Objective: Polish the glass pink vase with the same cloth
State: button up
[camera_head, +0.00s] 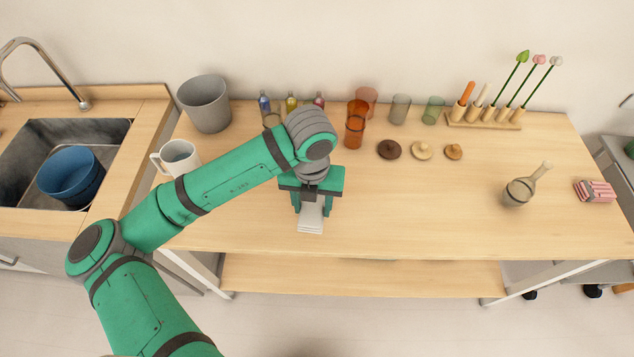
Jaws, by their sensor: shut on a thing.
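My gripper (313,207) points down over the front middle of the wooden table, shut on a folded white cloth (311,220). The cloth hangs between the fingers; I cannot tell whether it touches the tabletop. A see-through reddish-pink glass vessel (368,95) stands at the back of the table, partly behind an amber-orange glass (355,128). It is the pinkest glass in view, but I cannot tell for sure that it is the vase. My gripper is apart from both, in front and to the left.
A smoky glass (400,108) and a green glass (433,110) stand right of these. Round wooden pieces (421,150) lie before them. A wooden rack (484,120) holds flowers. A grey bin (205,103) and white mug (178,158) are left.

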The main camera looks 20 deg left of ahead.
aim_at(310, 221)
dwell(0.4)
jog(key=shift+s+d, duration=0.15)
jog(key=shift+s, duration=0.75)
jog(key=shift+s+d, duration=0.15)
jog(key=shift+s, duration=0.7)
jog(key=shift+r, duration=0.15)
jog(key=shift+w+r, duration=0.1)
jog(key=shift+r, duration=3.25)
